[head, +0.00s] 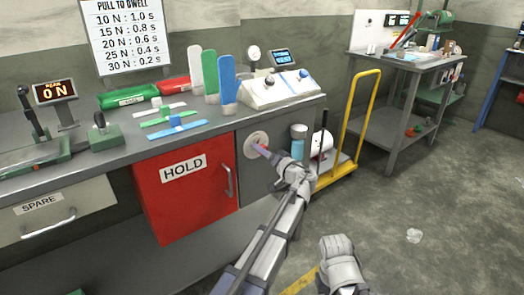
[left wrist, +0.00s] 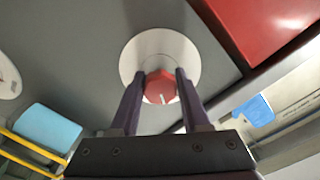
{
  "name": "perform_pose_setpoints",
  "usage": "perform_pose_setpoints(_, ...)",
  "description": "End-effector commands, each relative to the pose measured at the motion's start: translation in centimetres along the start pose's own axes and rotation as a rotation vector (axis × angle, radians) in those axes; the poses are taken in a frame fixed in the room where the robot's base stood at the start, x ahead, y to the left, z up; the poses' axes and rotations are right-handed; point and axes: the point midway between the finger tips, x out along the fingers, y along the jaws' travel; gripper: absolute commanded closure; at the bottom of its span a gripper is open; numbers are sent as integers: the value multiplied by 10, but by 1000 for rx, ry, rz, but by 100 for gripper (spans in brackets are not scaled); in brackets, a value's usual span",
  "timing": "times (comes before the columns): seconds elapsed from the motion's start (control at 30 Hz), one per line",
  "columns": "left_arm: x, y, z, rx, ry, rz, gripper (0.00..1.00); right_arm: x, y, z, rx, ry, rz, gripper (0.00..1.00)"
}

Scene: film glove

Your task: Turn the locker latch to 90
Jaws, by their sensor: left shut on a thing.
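The locker latch is a red knob (left wrist: 160,88) with a white mark, set on a round pale plate (left wrist: 160,45). The plate also shows in the head view (head: 250,142) on the grey locker door (head: 262,182), right of the red HOLD door. My left gripper (head: 263,150) reaches the latch from the front right. In the left wrist view its two dark fingers sit on either side of the knob and grip it. In that view the mark points down toward the gripper. In the head view the fingers mostly hide the knob. A grey part of my right arm (head: 342,262) shows at the bottom; its fingers cannot be made out.
The red HOLD door (head: 187,200) with a handle is left of the latch. A yellow-handled cart (head: 350,130) with a blue cylinder stands close on the right. The bench top (head: 75,135) above carries trays and devices. Floor at the right is open.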

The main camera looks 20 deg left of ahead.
Motion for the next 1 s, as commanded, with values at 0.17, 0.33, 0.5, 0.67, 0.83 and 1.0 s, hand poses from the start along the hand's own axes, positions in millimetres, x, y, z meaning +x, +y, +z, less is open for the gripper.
perform_pose_setpoints(0.17, 0, 0, 0, 166, 0, 0, 100, 0, 0, 0, 0, 0, 0, 100)
perform_pose_setpoints(0.33, 0, 0, 0, 327, 0, 0, 100, 0, 0, 0, 0, 0, 0, 100)
perform_pose_setpoints(0.5, 0, -1, 0, 489, 0, 0, 100, -1, 0, 0, 0, 0, 0, 100)
perform_pose_setpoints(0.67, 0, -1, 0, 638, 0, 0, 100, -1, 0, 0, 0, 0, 0, 100)
perform_pose_setpoints(0.83, 0, -1, 0, 785, 0, 0, 100, -1, 0, 0, 0, 0, 0, 100)
perform_pose_setpoints(1.0, 0, -1, -1, 908, 0, 0, 100, -1, 0, 0, 0, 0, 0, 100)
